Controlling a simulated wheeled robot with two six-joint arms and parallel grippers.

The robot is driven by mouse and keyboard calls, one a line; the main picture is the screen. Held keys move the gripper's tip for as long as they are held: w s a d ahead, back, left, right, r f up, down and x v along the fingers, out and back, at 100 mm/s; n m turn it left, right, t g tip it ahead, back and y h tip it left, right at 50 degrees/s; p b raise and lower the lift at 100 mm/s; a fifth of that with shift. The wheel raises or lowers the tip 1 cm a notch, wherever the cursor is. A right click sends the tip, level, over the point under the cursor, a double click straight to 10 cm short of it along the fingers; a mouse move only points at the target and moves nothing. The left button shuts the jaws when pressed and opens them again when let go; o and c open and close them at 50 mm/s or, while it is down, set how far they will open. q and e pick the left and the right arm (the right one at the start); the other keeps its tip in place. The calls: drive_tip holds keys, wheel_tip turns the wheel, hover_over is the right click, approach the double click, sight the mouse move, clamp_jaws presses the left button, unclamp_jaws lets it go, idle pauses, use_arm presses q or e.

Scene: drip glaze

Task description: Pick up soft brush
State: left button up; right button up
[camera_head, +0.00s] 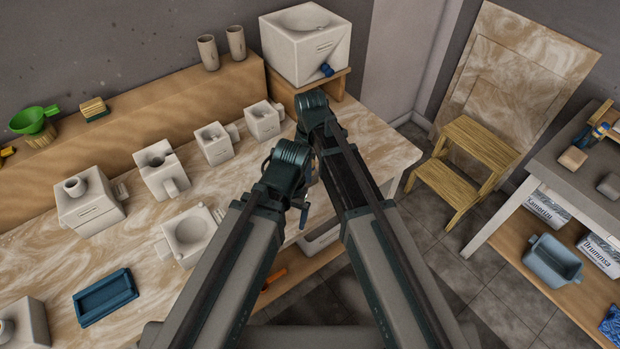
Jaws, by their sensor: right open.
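A small block-shaped brush (94,108), with a tan upper part and a dark green lower part, lies on the wooden ledge at the back left. It may be the soft brush, but it is too small to be sure. My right gripper (311,177) hangs near the right end of the table, mostly hidden by my arms; it is open and far from the brush. My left gripper (303,214) hangs below the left wrist, small and dark. Its jaws cannot be made out.
A green funnel-like bowl (34,120) and two cups (208,52) stand on the ledge (150,110). Several white moulds and a blue tray (105,296) cover the marbled table (150,262). A step stool (468,165) and a second table (547,152) stand at right.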

clamp_jaws()
use_arm(q)
drive_tip(key=shift+r, duration=0.15)
use_arm(e)
drive_tip(key=shift+r, duration=0.15)
wheel_tip(320, 180, up, 10)
drive_tip(key=p, duration=1)
use_arm(q)
wheel_tip(320, 180, up, 10)
